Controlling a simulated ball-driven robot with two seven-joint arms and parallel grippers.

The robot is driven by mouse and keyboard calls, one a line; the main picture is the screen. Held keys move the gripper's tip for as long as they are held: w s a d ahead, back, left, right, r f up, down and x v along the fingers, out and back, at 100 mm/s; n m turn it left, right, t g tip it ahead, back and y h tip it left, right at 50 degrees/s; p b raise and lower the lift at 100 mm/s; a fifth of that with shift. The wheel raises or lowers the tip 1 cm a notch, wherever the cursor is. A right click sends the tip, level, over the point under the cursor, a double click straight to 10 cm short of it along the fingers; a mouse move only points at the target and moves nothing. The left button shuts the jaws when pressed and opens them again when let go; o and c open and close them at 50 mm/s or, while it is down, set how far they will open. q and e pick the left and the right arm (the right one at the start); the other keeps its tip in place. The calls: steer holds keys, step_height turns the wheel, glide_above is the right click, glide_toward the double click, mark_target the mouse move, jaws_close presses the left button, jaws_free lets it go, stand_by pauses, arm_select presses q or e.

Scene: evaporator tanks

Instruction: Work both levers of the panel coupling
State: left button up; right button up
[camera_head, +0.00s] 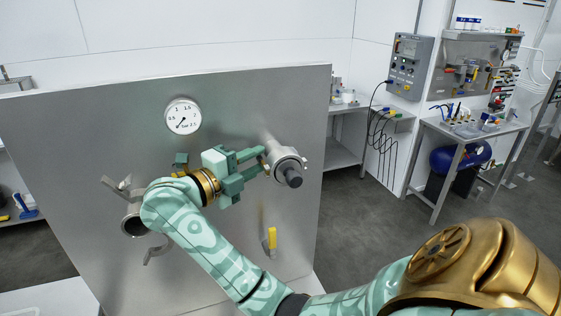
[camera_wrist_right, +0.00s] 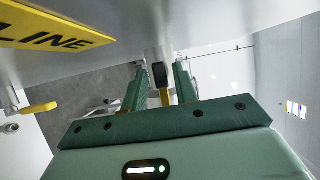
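The steel panel (camera_head: 90,150) stands upright in front of me. A silver round fitting with a dark end (camera_head: 292,177) projects from its right side. Another round fitting (camera_head: 133,226) at the left has a grey lever above (camera_head: 124,187) and one below (camera_head: 157,250). My right gripper (camera_head: 263,162) is beside the right-hand fitting, its fingers apart. In the right wrist view, the gripper (camera_wrist_right: 158,82) has a dark end and a narrow yellow piece (camera_wrist_right: 166,97) between its fingers; contact cannot be told. My left gripper is out of view.
A gauge (camera_head: 183,117) is on the panel's upper part. A yellow handle (camera_head: 272,238) sticks out below the right-hand fitting; my forearm crosses the panel's lower middle.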

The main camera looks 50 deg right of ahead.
jaws_close()
steer(key=shift+a+r+n+t+p, duration=0.1)
steer(key=shift+a+n+t+p, duration=0.2)
steer(key=shift+n+t+p, duration=0.35)
steer(key=shift+a+n+t, duration=0.1)
steer(key=shift+n+t, duration=0.15)
steer(key=shift+t, duration=0.5)
steer(key=shift+a+t, duration=0.1)
steer(key=shift+t, duration=0.3)
steer(key=shift+n, duration=0.3)
